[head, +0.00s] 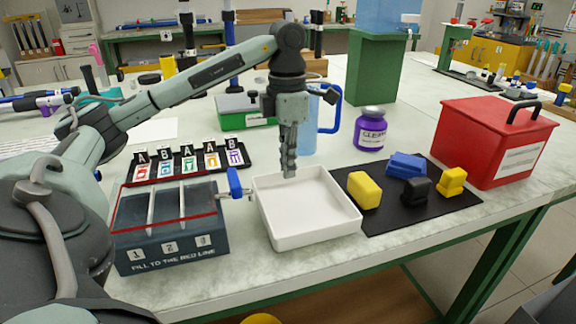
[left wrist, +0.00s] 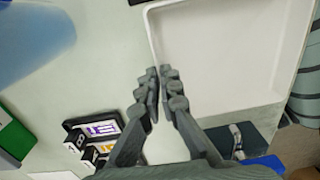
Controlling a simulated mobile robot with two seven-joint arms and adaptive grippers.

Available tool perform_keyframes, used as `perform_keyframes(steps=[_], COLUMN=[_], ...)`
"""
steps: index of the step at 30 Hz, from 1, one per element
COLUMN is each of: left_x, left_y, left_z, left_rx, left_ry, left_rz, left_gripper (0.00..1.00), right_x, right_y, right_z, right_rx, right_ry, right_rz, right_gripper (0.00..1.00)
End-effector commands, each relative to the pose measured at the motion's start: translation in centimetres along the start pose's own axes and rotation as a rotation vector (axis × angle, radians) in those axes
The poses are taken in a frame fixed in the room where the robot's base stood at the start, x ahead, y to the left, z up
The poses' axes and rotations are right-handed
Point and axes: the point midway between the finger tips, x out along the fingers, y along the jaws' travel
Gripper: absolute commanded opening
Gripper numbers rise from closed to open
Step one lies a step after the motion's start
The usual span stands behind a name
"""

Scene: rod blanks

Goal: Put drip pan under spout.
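The white drip pan (head: 305,232) sits level on the table, right of the dark three-section tank (head: 170,252). A short metal spout with a blue handle (head: 235,183) sticks out of the tank's right side, close to the pan's left wall. In the left wrist view the spout (left wrist: 237,142) appears just outside the pan's near edge. My left gripper (head: 289,170) points down at the pan's back wall. My right gripper is not in view.
A black mat (head: 408,215) with yellow, blue and black blocks lies right of the pan. A purple jar (head: 370,132), blue pitcher (head: 329,110) and red box (head: 490,145) stand behind. A lettered card rack (head: 190,165) is behind the tank. The table's front edge is close.

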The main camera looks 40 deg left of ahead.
Motion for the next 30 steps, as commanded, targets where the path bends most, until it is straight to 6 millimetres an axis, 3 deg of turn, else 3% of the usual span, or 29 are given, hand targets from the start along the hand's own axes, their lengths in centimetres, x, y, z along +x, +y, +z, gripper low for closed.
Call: perform_keyframes(steps=[11,17,26,30], left_x=[0.4,0.3,0.2,-0.9], left_y=[0.0,0.0,0.0,0.0], left_z=[0.0,0.0,0.0,0.1], left_rx=[0.0,0.0,0.0,0.0], left_ry=[-0.001,-0.001,-0.001,-0.005], left_rz=[0.001,0.001,0.001,0.002], left_gripper=[0.0,0.26,0.26,0.26], right_x=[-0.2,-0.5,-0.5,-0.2], right_y=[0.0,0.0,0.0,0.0], right_z=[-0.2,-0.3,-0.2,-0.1], right_rx=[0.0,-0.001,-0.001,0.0], right_ry=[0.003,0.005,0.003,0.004], right_rz=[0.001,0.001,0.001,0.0], right_gripper=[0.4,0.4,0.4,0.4])
